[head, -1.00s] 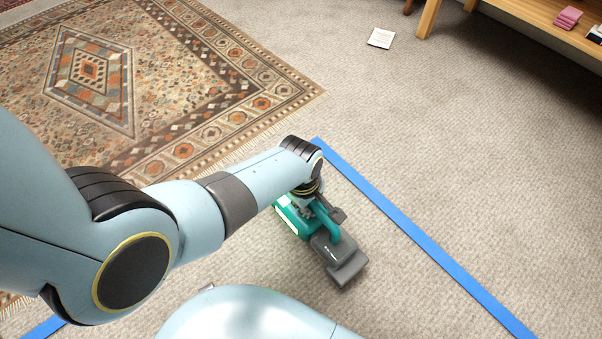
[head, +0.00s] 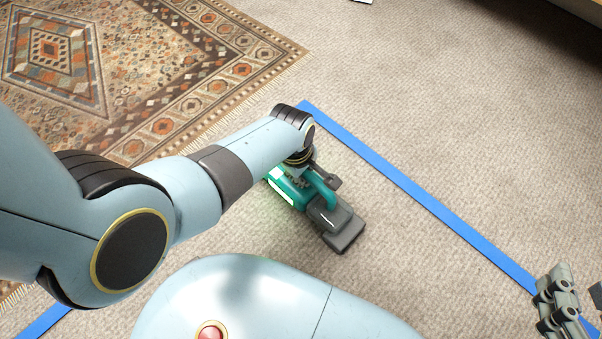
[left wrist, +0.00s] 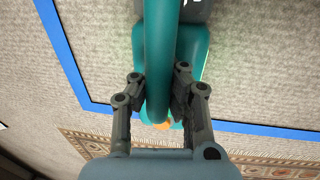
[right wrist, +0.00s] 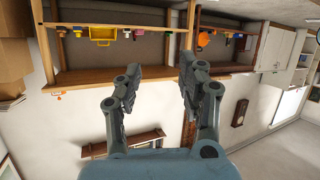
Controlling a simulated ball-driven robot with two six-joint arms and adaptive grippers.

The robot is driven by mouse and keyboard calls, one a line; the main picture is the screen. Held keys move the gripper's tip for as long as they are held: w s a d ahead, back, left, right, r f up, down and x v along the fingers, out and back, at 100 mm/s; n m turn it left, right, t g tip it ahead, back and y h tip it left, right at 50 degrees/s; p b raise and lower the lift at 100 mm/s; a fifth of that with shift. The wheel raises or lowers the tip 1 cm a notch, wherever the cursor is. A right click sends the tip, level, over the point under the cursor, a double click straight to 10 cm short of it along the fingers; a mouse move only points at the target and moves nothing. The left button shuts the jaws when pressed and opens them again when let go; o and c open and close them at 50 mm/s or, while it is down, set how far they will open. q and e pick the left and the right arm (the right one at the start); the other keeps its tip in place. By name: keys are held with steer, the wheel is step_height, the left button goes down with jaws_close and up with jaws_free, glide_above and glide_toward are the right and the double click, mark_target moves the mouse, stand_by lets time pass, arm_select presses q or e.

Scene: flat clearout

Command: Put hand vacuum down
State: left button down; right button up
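The hand vacuum (head: 318,199) is teal with a dark grey nozzle end. It is low over or on the beige carpet inside the blue tape corner; I cannot tell if it touches the floor. My left gripper (left wrist: 158,98) has its fingers on both sides of the teal handle (left wrist: 159,60), closed on it. In the head view the left gripper is mostly hidden behind its own wrist. My right gripper (right wrist: 163,82) is open and empty, with a wide gap between its fingers. Its fingers also show at the lower right of the head view (head: 562,300).
Blue tape (head: 420,195) marks an area on the carpet, with bare carpet (head: 420,260) around the vacuum. A patterned rug (head: 140,80) lies at upper left. The right wrist view shows wooden shelves (right wrist: 120,78) with colourful items and a wall clock (right wrist: 240,108).

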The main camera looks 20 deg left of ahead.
arm_select(q)
steer(key=shift+w, duration=0.15)
arm_select(e)
steer(key=shift+w+a+r+t, duration=0.1)
steer(key=shift+r+t, duration=0.2)
steer(key=shift+r, duration=0.1)
steer(key=shift+w+r, duration=0.15)
arm_select(q)
steer(key=c, duration=1.5)
jaws_free()
steer(key=shift+f, duration=0.1)
